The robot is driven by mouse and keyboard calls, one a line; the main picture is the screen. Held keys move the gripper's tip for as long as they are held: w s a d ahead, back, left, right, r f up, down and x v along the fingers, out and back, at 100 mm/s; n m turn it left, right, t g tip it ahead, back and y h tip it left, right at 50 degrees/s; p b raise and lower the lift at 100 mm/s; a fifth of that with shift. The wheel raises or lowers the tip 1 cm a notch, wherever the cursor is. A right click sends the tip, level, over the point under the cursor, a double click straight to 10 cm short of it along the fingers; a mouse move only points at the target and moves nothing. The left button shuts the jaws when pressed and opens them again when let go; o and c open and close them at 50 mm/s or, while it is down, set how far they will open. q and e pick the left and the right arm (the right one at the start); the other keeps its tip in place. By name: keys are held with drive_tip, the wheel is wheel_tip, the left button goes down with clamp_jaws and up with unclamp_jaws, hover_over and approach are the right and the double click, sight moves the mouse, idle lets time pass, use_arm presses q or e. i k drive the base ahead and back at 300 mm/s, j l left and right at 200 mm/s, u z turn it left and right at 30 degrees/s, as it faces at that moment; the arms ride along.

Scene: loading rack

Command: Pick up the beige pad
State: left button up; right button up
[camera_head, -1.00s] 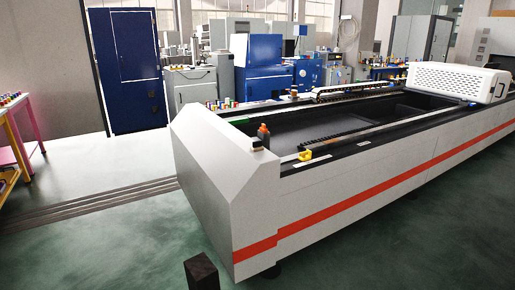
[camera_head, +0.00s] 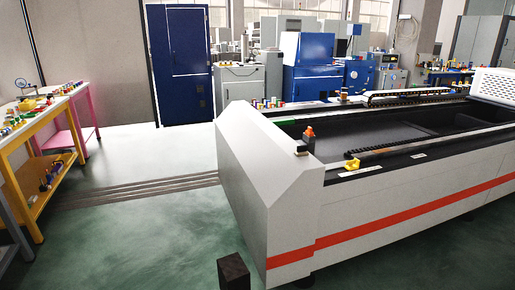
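I cannot make out a beige pad in the camera_head view. Many small items on the machine and tables are too small to identify. A thin pale strip (camera_head: 355,173) lies on the near edge of the machine, but I cannot tell what it is. Neither of my grippers shows in this view.
A long white machine (camera_head: 400,195) with a red stripe fills the right side. A yellow table (camera_head: 36,128) and a pink table (camera_head: 83,115) with small items stand at the left. A dark block (camera_head: 234,272) stands near the machine's front corner. Green floor (camera_head: 140,235) between is clear.

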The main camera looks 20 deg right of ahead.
sight(301, 150)
drive_tip(key=i+l+u, duration=0.35)
drive_tip(key=l, duration=0.5)
drive_tip(key=l+u, duration=0.35)
drive_tip(key=l, duration=0.45)
drive_tip(key=l+u, duration=0.35)
drive_tip(key=l, duration=0.55)
